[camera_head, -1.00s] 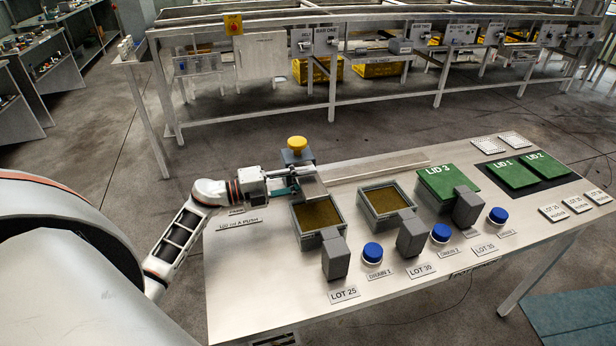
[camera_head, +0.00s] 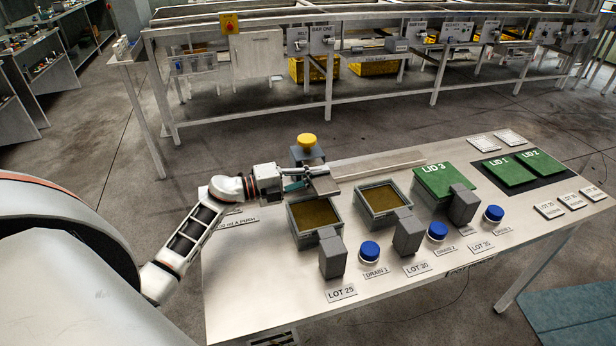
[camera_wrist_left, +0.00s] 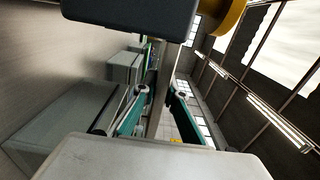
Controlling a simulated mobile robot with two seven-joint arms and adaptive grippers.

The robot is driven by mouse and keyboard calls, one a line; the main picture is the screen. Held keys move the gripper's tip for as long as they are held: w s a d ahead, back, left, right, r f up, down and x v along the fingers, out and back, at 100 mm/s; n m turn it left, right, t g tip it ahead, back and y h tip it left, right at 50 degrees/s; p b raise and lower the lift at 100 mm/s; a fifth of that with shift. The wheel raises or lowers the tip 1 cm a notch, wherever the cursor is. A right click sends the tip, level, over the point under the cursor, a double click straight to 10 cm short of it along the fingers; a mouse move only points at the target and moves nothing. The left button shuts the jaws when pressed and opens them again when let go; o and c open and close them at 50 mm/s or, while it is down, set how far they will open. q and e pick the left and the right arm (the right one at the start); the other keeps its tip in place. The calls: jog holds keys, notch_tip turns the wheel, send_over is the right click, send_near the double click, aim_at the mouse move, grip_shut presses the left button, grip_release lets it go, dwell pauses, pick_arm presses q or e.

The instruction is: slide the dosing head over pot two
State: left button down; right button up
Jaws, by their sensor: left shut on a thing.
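The dosing head is a dark grey block (camera_head: 307,157) with a yellow knob (camera_head: 306,140) on top and a flat grey plate (camera_head: 324,184) at its front. It stands at the left part of the rail, behind pot one (camera_head: 316,214). My left gripper (camera_head: 303,178) is shut on the dosing head, at its front side; the exact grip is partly hidden. In the left wrist view the dark block (camera_wrist_left: 135,12) and knob (camera_wrist_left: 229,15) fill the top, above the green fingers (camera_wrist_left: 158,105). Pot two (camera_head: 383,200) is open, to the right of the head. My right gripper is out of view.
A pale rail (camera_head: 380,163) runs right behind the pots. Lid 3 (camera_head: 445,182) covers the third pot. Grey blocks and blue buttons (camera_head: 369,250) line the front. Lids 1 and 2 (camera_head: 508,171) lie on a dark mat at right. The bench's left front is bare.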

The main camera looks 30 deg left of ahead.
pick_arm(q)
jog(key=c, duration=2.1)
grip_release()
jog(key=v, duration=1.2)
